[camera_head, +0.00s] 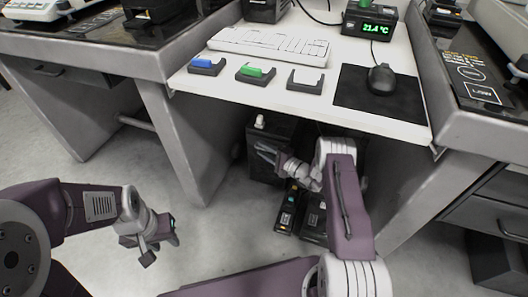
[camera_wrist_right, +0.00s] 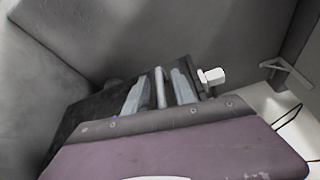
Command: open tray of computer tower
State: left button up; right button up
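The computer tower (camera_head: 284,133) is a dark box standing on the floor under the white desk; much of it is hidden by my right arm. A small white piece (camera_head: 260,121) sticks up at its top, and a white piece also shows in the right wrist view (camera_wrist_right: 212,76). My right gripper (camera_head: 264,152) is at the tower's front. Its two fingers (camera_wrist_right: 160,92) look apart in the wrist view, with a pale bar between them; I cannot tell whether they touch it. The tray cannot be made out. My left gripper (camera_head: 150,246) hangs over the floor, far from the tower.
The white desk (camera_head: 190,82) above holds a keyboard (camera_head: 268,45), a mouse (camera_head: 381,79) on a black mat and several small holders. Desk side panels (camera_head: 180,135) flank the tower. Dark devices (camera_head: 287,208) stand below my right gripper. The floor at left is clear.

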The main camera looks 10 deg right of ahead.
jog(key=shift+c, duration=0.3)
grip_shut()
jog(key=shift+s, duration=0.1)
dwell(1.0)
